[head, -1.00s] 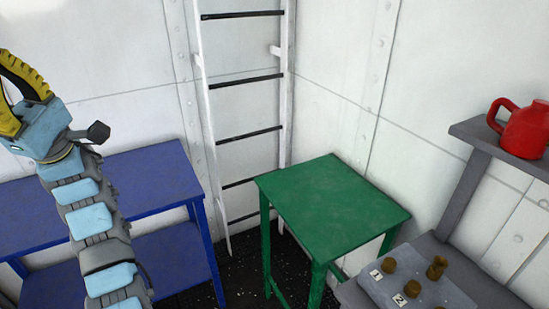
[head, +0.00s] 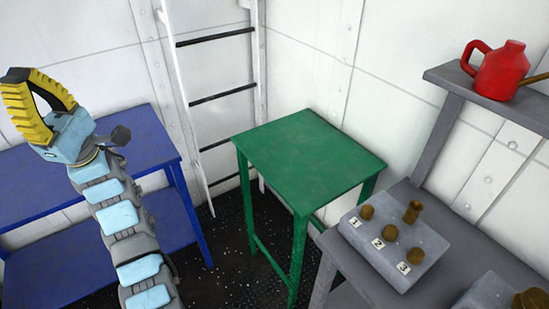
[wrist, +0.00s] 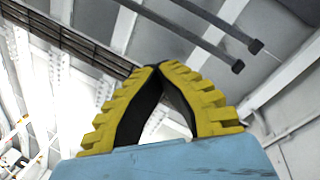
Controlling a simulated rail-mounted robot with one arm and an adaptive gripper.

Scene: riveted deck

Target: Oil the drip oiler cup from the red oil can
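The red oil can (head: 500,74) stands upright on a grey upper shelf (head: 448,80) at the right of the head view. Its handle is at the left and its brass-coloured spout points right, cut by the picture edge. Below, a grey block (head: 372,258) carries several brass fittings beside labels 1, 2 and 3. A taller, waisted brass fitting (head: 412,212) stands at its back. I cannot tell which fitting is the drip oiler cup. My gripper (head: 22,76) is raised at the far left, far from the can. Its yellow fingers meet at the tips in the wrist view (wrist: 160,68), with nothing between them.
A green table (head: 310,160) with a bare top stands mid-view. A blue two-level table (head: 130,150) is behind my arm. A white ladder (head: 262,90) leans at the wall. A second grey block (head: 485,292) with a brass part (head: 530,299) is at lower right.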

